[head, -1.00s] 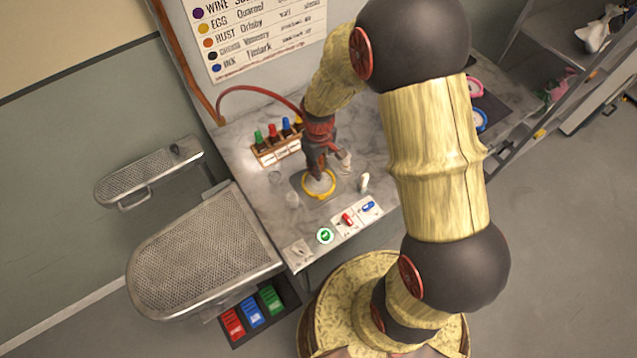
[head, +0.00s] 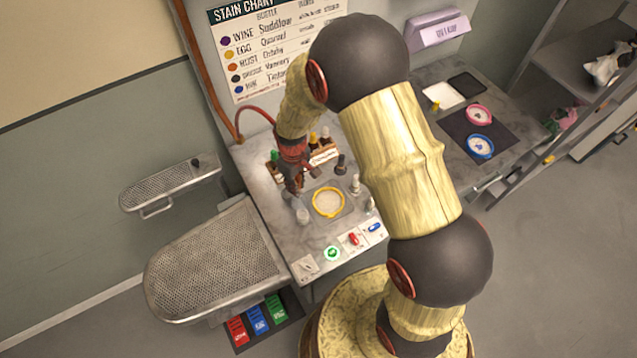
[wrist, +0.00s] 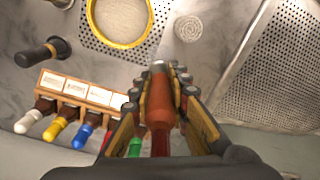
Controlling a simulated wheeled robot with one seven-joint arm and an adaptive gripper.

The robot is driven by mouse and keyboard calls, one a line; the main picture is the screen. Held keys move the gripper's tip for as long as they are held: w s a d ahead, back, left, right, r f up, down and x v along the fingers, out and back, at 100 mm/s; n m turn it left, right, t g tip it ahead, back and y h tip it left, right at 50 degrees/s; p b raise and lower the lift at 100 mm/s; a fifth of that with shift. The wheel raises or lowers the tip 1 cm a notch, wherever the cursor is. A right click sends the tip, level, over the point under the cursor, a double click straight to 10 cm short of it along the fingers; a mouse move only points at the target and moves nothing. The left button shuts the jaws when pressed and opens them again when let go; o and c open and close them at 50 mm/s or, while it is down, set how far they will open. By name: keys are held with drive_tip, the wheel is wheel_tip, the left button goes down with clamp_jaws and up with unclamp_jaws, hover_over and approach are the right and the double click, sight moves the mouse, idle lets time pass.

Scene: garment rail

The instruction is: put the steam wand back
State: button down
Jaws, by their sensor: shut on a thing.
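My gripper (head: 296,184) is shut on the steam wand, a red-brown handle (wrist: 160,110) with a pale tip pointing forward in the wrist view. A red hose (head: 258,110) runs from the wall toward it behind my arm. The wand is over the marble counter, left of the yellow ring (head: 328,202), which also shows in the wrist view (wrist: 120,20). A dark upright post (head: 341,164) stands behind the ring; in the wrist view it is a black cylinder on a round base (wrist: 45,52). I cannot tell if it is the wand's holder.
A wooden rack (wrist: 80,90) with several colour-topped bottles stands close beside my gripper. A pale round disc (wrist: 188,28) lies ahead. A perforated board (head: 215,262) is at left. Buttons (head: 354,239) line the counter's front edge. Blue and pink rings (head: 481,146) lie at right.

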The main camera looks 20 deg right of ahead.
drive_tip(key=shift+m, duration=0.8)
drive_tip(key=shift+w+a+f+b, duration=0.6)
drive_tip(key=shift+w+a+f, duration=0.15)
drive_tip(key=shift+w+f, duration=0.25)
drive_tip(key=shift+w+a+f+b, duration=0.55)
drive_tip(key=shift+w+a+f, duration=0.2)
drive_tip(key=shift+w, duration=0.35)
drive_tip(key=shift+f+b, duration=1)
drive_tip(key=shift+f, duration=0.25)
idle(0.4)
drive_tip(key=c, duration=1.6)
unclamp_jaws()
drive_tip(key=shift+c, duration=0.2)
drive_tip(key=o, duration=0.3)
drive_tip(key=shift+r, duration=0.15)
drive_tip(key=shift+r+p, duration=2.2)
drive_tip(key=shift+r, duration=1.4)
